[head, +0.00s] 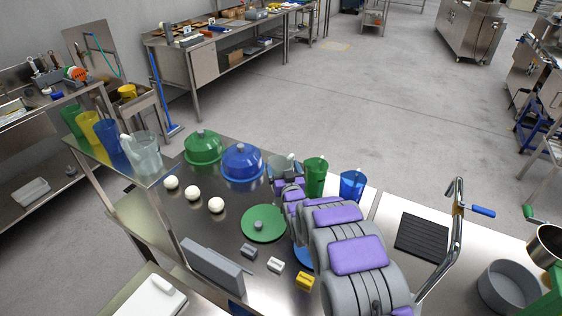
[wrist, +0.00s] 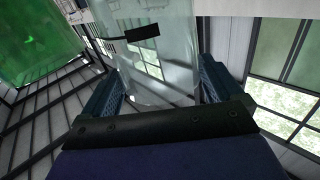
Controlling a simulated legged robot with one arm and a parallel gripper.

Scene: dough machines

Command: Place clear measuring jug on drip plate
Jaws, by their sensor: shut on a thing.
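My gripper (wrist: 158,82) is shut on a clear measuring jug (wrist: 160,45), with one dark finger on each side of its wall. In the head view the clear jug (head: 284,162) appears upright beyond the end of my arm, between the blue dome and the green jug. My arm hides its lower part, so I cannot tell whether it touches the table. The drip plate (head: 422,236) is a black ribbed rectangle on the steel counter at the right, below a tap with a blue handle. It looks empty and lies well to the right of my gripper.
A green jug (head: 315,177) and blue jug (head: 352,185) stand just right of the held jug. Green and blue domes (head: 242,163) stand left. Dough balls (head: 193,193) and a green disc (head: 263,224) lie nearer. The tap (head: 457,215) rises beside the plate.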

